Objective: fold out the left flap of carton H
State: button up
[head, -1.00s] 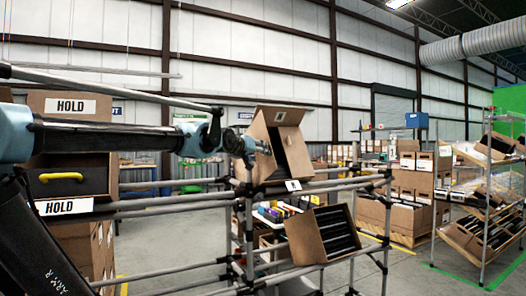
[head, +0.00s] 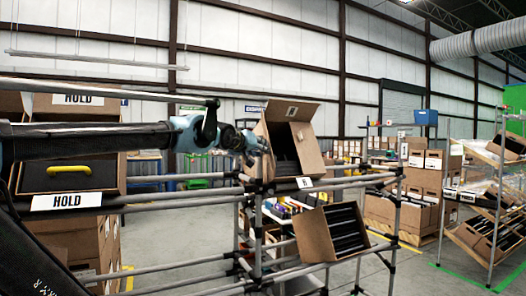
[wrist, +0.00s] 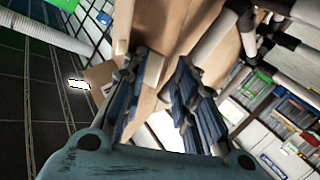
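The carton (head: 292,112), which I take for carton H, sits tilted on the upper rack. Its small white label (head: 304,182) is too small to read surely. Its top flap stands up, its right flap (head: 309,150) sticks out, and dark contents (head: 284,152) show inside. My gripper (head: 262,146) is at the carton's left side, where the left flap is mostly hidden. In the wrist view my gripper (wrist: 160,100) has its fingers apart, with brown cardboard (wrist: 180,35) just beyond and between them. I cannot tell whether they touch the flap.
A second tilted carton (head: 331,232) with dark contents hangs on the lower rack. Grey rack tubes (head: 330,188) run below the upper carton. At left stands a carton with a HOLD label (head: 66,201) and yellow handle. Shelving (head: 480,205) stands at far right.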

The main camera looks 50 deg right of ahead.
jog(key=s+v, duration=0.2)
jog(key=v, duration=0.7)
jog(key=shift+d+r, duration=0.3)
jog(key=shift+r, duration=0.1)
jog(key=shift+w, duration=0.1)
